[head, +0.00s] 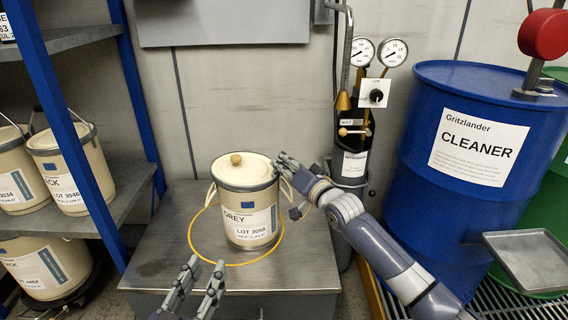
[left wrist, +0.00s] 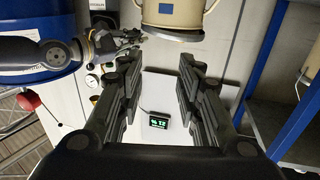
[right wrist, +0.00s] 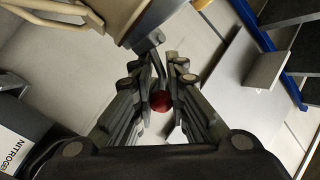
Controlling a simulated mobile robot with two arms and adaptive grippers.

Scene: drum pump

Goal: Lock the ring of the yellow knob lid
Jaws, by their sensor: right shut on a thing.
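A cream pail (head: 232,222) labelled GREY stands upright on the metal platform. Its pale lid (head: 256,171) with a yellow knob (head: 236,159) sits on top, with a metal ring (head: 240,187) around the rim. My right gripper (head: 283,163) is at the ring's right side. In the right wrist view its fingers are closed about a dark lever (right wrist: 155,58) with a red ball end (right wrist: 161,101), beside the pail's rim. The fingers partly hide the lever.
A yellow circle (head: 243,264) surrounds the pail on the platform (head: 160,265). A black pump with gauges (head: 355,165) stands behind right. A blue CLEANER drum (head: 425,190) and grey tray (head: 535,260) are at right. Shelves with pails (head: 75,170) are at left.

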